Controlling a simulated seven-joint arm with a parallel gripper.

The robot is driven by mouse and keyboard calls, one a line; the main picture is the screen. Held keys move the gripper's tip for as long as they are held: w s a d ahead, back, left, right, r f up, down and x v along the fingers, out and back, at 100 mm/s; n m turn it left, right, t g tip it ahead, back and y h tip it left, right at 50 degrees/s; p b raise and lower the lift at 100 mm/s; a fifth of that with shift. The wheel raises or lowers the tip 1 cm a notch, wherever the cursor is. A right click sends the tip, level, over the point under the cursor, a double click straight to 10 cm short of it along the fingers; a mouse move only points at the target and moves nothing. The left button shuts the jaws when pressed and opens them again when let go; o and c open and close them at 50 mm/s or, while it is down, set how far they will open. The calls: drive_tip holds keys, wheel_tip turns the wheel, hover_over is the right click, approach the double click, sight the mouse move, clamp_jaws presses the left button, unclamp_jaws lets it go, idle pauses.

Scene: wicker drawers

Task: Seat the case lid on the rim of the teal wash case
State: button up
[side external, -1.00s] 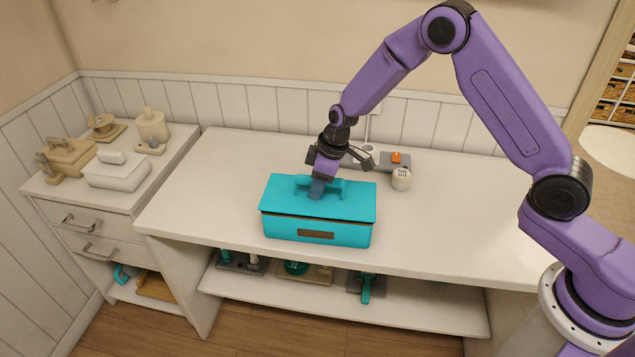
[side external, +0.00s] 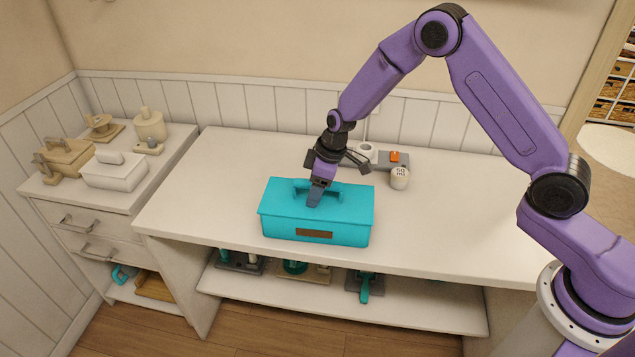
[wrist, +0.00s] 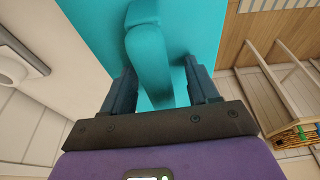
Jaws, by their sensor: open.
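The teal wash case (side external: 280,228) stands on the white worktop with a brown label on its front. The teal case lid (side external: 350,204) lies on top of it, level, with no dark gap visible along the front edge. Its raised handle also shows in the wrist view (wrist: 147,50). My gripper (side external: 315,198) is at the handle from above. In the wrist view its two fingers stand either side of the handle, open, with a gap seen at the right finger. The rim itself is hidden under the lid.
Behind the case are a grey tray with an orange block (side external: 395,156) and a white lettered cup (side external: 399,177). A drawer unit at left holds a white lidded box (side external: 115,172) and wooden items. The worktop's right side is clear.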

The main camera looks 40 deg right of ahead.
drive_tip(key=v, duration=1.7)
drive_tip(key=shift+r, duration=0.25)
drive_tip(key=s+a+r+n+g, duration=0.1)
drive_tip(key=s+r+n+g, duration=0.1)
drive_tip(key=s, duration=1.7)
drive_tip(key=s+d+h, duration=0.1)
drive_tip(key=s+d, duration=0.2)
drive_tip(key=s, duration=0.5)
drive_tip(key=s+d+n+h, duration=0.1)
drive_tip(key=s+d, duration=0.3)
drive_tip(key=s, duration=0.4)
drive_tip(key=shift+d+f, duration=0.2)
drive_tip(key=shift+f, duration=0.2)
drive_tip(key=shift+s, duration=0.1)
